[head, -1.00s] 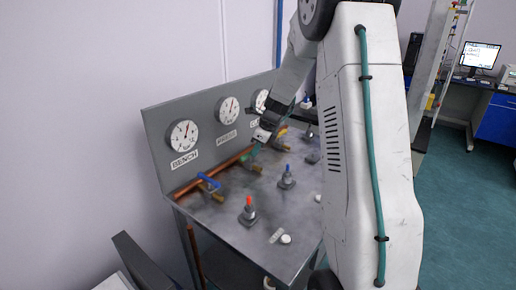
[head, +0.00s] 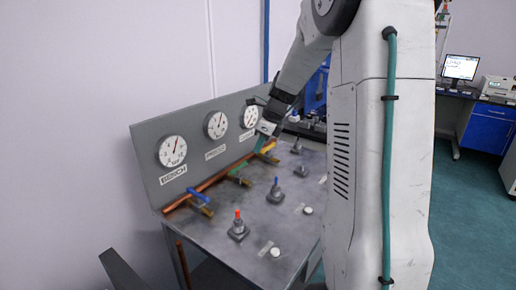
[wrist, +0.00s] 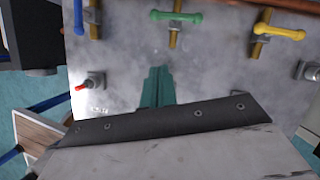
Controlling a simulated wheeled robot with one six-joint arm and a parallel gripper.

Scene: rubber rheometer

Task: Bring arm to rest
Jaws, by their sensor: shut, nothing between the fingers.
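My arm reaches down over a grey metal bench (head: 215,262) in the head view. My gripper (head: 259,144) is near the back of the bench, by the yellow-handled valve (head: 267,146). Its teal fingers are together and empty in the wrist view (wrist: 157,84), pointing toward the bench top. In that view the green-handled valve (wrist: 176,16) lies ahead of the fingertips, and the yellow one is to the right. I cannot tell how high the fingertips are above the bench.
A blue-handled valve (head: 199,197) sits on the copper pipe along the gauge panel (head: 205,142). A red-tipped fitting (head: 238,226) and a blue-tipped fitting (head: 276,191) stand on the bench. A desk with a monitor (head: 460,68) is at the far right; floor between looks clear.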

